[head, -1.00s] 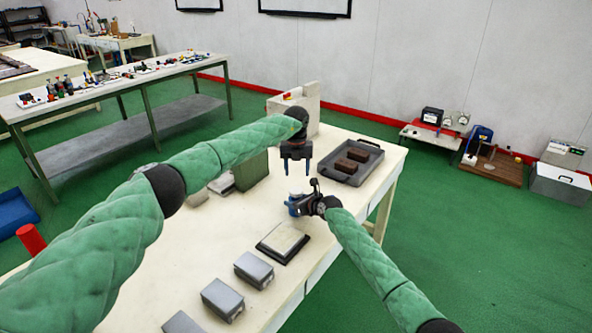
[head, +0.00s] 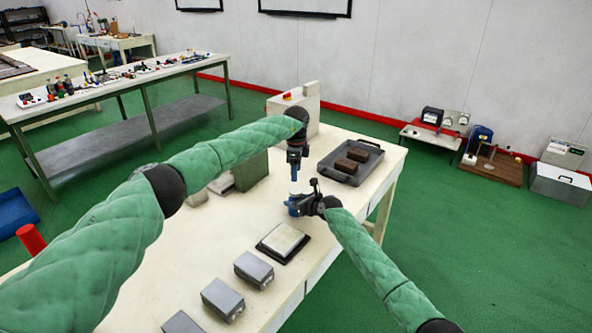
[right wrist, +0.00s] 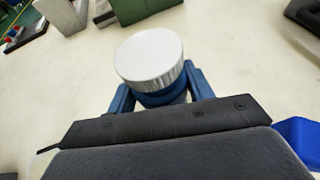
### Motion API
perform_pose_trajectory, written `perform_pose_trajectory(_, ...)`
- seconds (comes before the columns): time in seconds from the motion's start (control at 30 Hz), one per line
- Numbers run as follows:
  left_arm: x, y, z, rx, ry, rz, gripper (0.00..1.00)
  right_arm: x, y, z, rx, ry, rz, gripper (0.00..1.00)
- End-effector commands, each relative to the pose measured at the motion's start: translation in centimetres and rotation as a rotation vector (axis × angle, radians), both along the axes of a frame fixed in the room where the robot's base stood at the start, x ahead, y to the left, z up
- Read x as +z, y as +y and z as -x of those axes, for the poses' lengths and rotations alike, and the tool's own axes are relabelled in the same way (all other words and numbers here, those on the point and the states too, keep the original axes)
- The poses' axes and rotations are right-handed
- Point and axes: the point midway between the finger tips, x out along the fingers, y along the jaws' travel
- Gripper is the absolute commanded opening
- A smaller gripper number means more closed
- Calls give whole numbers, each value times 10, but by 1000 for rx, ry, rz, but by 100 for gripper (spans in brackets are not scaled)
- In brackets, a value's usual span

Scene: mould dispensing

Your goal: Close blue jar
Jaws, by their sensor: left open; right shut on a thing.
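The blue jar (right wrist: 163,98) stands between the blue fingers of my right gripper (right wrist: 160,100), which is shut on it. A round pale lid (right wrist: 150,57) with a ridged silver side sits on top of the jar in the right wrist view; I cannot tell how tight it is. In the head view my right gripper (head: 299,205) holds the jar over the table, and the jar is mostly hidden there. My left gripper (head: 294,177) is open, pointing down just above the jar; its fingers overlap from this angle. It does not show in the right wrist view.
A grey tray (head: 375,157) with two brown blocks lies behind the jar to the right. A flat dark-edged plate (head: 283,243) and several grey boxes (head: 254,268) stand nearer the front. A green container (head: 252,169) stands to the left. The table (head: 200,240) is bare between them.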

Motion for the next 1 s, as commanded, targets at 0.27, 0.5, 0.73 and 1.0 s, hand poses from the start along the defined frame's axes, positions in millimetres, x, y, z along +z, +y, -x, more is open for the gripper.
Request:
perform_pose_trajectory(0.27, 0, 0, 0, 275, 1, 0, 55, 0, 0, 0, 0, 0, 0, 0)
perform_pose_trajectory(0.5, 0, 0, 0, 345, 1, 0, 55, 0, 0, 0, 0, 0, 0, 0)
perform_pose_trajectory(0.73, 0, 0, 0, 344, 1, 0, 55, 0, 0, 0, 0, 0, 0, 0)
perform_pose_trajectory(1.0, -9, 0, 0, 344, 1, 0, 55, 0, 0, 0, 0, 0, 0, 0)
